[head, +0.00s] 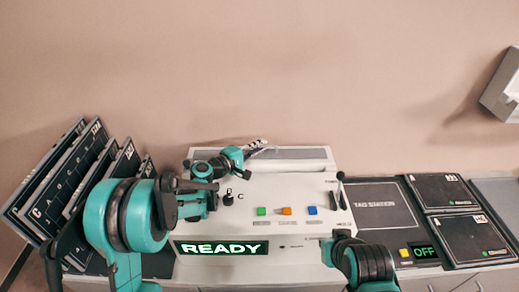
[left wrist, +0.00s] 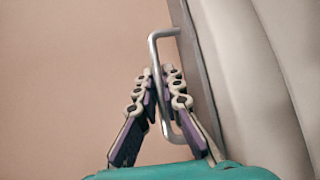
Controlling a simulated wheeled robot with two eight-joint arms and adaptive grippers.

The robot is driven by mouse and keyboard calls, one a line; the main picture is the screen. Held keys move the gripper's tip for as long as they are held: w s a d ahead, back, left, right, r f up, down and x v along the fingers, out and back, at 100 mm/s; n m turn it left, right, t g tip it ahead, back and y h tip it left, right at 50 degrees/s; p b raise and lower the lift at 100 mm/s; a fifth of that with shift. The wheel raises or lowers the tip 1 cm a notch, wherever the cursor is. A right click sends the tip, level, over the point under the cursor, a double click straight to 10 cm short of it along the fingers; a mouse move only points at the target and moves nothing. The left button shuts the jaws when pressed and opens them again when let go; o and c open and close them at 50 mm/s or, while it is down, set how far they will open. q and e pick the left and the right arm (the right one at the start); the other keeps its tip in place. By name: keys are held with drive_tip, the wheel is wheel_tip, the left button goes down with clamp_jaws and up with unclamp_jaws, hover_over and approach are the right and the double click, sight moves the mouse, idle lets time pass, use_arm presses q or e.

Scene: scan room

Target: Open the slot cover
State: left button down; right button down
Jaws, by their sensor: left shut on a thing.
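The white scanner console (head: 290,190) stands against the wall. A long pale cover (head: 300,154) runs along its back top edge; I take this as the slot cover, and it looks closed, though its left part is hidden by my gripper. My left gripper (head: 257,147) reaches over the console to that back edge. In the left wrist view, the gripper (left wrist: 158,78) is shut on a bent metal bar handle (left wrist: 153,48), with fingers on both sides of it. The handle stands out from a grey edge.
The console front has a READY display (head: 221,248), green (head: 262,211), orange (head: 286,211) and blue (head: 312,210) buttons, a black knob (head: 228,199) and a lever (head: 340,188). Dark panels (head: 75,180) lean at left. A tag station (head: 375,205) lies right.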

use_arm(q)
drive_tip(key=c, duration=1.9)
unclamp_jaws()
drive_tip(key=shift+s+a, duration=0.1)
drive_tip(key=v, duration=1.2)
